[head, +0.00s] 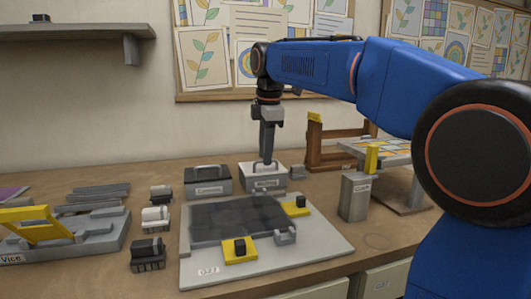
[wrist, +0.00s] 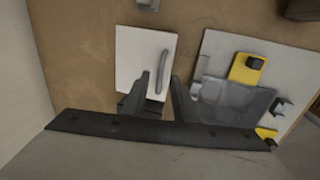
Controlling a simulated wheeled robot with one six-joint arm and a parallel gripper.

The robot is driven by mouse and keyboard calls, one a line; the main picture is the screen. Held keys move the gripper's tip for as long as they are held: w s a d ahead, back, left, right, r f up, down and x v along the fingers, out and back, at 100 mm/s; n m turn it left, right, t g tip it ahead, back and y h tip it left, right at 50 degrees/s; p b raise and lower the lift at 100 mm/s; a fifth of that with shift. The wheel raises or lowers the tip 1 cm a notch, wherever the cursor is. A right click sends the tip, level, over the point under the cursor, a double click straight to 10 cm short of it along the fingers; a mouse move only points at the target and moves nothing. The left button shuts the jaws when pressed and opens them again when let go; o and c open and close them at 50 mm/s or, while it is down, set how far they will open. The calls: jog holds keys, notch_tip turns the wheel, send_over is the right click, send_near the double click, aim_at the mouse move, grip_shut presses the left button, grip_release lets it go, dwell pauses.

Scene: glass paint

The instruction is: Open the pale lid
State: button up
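The pale lid (head: 262,169) sits on a small box on the bench and has a bar handle on top. It looks closed. In the wrist view the pale lid (wrist: 132,50) is a white rectangle with its grey handle (wrist: 163,68) near the right edge. My gripper (head: 267,158) points down over this lid. In the wrist view my gripper (wrist: 159,82) has its two fingers apart, with the near end of the handle showing between them. I cannot tell whether the fingers reach down to the handle. Nothing is held.
A dark-lidded box (head: 208,181) stands close on the left. A pale board (head: 330,245) with a dark glass sheet (head: 235,222) and yellow clamps lies in front. A grey holder (head: 354,198) and a wooden frame (head: 318,150) stand to the right. The wall is behind.

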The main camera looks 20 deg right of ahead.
jog(key=shift+f, duration=0.1)
jog(key=shift+c, duration=0.5)
grip_shut()
dwell(1.0)
